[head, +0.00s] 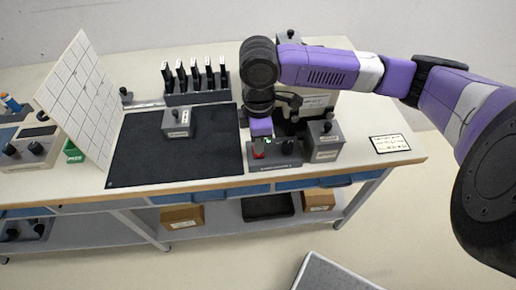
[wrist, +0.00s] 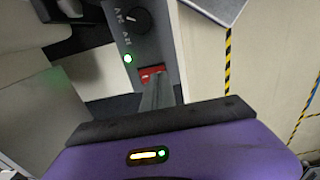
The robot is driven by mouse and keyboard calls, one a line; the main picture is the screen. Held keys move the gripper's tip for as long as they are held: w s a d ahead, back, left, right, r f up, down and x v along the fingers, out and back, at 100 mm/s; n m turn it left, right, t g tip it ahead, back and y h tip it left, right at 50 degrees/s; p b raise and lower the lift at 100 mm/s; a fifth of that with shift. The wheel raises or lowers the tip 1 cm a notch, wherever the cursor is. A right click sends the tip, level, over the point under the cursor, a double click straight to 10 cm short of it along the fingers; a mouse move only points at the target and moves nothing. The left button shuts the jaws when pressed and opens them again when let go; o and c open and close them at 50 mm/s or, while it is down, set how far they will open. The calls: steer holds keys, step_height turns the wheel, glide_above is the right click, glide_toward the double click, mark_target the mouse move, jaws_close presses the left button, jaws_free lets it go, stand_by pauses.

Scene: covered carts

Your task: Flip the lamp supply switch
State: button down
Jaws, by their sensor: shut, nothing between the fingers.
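A grey control box (head: 283,153) stands at the front edge of the bench, right of the black mat. It carries a red switch (head: 258,154), a lit green light (head: 268,142) and a black knob. In the wrist view the red switch (wrist: 151,72) sits beside the lit green light (wrist: 127,58), with the knob (wrist: 132,19) farther along. My gripper (wrist: 157,86) is shut and empty, its fingertips at the red switch and partly covering it. I cannot tell whether they touch. The box's lettering is too small to read, so I cannot confirm which switch is the lamp supply.
A grey toggle box (head: 324,141) stands close to the right, and another toggle box (head: 178,121) is on the black mat (head: 150,160). Several upright black switches (head: 195,78) stand in a row behind. A white gridded panel (head: 80,98) leans at left. A labelled card (head: 389,143) lies at right.

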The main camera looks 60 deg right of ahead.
steer(key=shift+f+b, duration=0.6)
steer(key=shift+f, duration=0.3)
stand_by(0.4)
steer(key=shift+r, duration=0.15)
steer(key=shift+r+p, duration=3.05)
steer(key=shift+r, duration=0.4)
